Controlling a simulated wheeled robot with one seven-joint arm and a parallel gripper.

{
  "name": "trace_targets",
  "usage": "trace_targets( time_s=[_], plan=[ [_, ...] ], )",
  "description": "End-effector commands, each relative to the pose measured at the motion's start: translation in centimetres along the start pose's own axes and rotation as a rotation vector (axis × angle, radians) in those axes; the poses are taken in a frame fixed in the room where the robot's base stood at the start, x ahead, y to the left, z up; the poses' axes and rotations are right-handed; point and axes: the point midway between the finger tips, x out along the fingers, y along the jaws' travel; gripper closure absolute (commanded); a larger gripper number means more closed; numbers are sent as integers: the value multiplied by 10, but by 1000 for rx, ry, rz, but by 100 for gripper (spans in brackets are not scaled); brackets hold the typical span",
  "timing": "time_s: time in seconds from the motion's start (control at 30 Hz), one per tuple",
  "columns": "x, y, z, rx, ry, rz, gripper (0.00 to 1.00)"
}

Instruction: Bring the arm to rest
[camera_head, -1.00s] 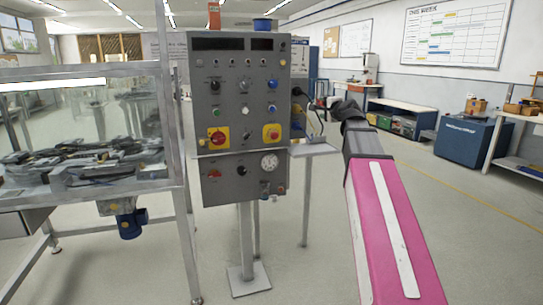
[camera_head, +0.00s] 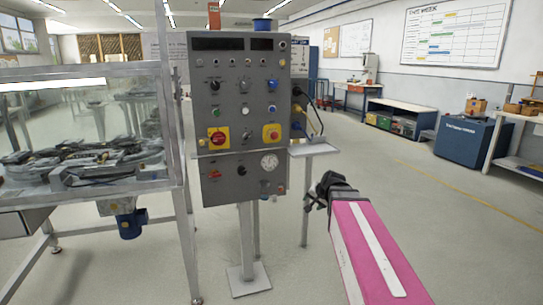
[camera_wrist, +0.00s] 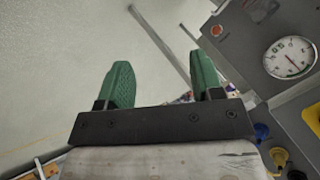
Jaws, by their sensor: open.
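My gripper (camera_head: 318,193) is at the end of my pink arm, low and to the right of the grey control panel (camera_head: 240,100) in the head view. In the wrist view my gripper (camera_wrist: 163,85) shows two green fingers spread apart with nothing between them. Pale floor lies behind the fingers. The panel's gauge (camera_wrist: 289,58) shows at the upper right of the wrist view, apart from the fingers.
A small grey shelf (camera_head: 314,149) juts out right of the panel, above my gripper. A glass-sided case (camera_head: 85,110) with dark parts stands at the left. A blue cabinet (camera_head: 465,140) and benches line the right wall. The floor (camera_head: 420,225) at the right is clear.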

Motion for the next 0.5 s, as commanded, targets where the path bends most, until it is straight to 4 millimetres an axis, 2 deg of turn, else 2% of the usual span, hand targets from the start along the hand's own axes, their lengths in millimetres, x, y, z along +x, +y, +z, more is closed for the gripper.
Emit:
trace_targets(
  time_s=[0.03, 0.3, 0.4, 0.5],
  plan=[
    [9, 16, 23, -40, -44, 45, 40],
    [39, 94, 121, -266, -282, 269, 40],
    [42, 119, 152, -338, -368, 336, 40],
    [43, 138, 174, -394, -434, 386, 40]
  ],
)
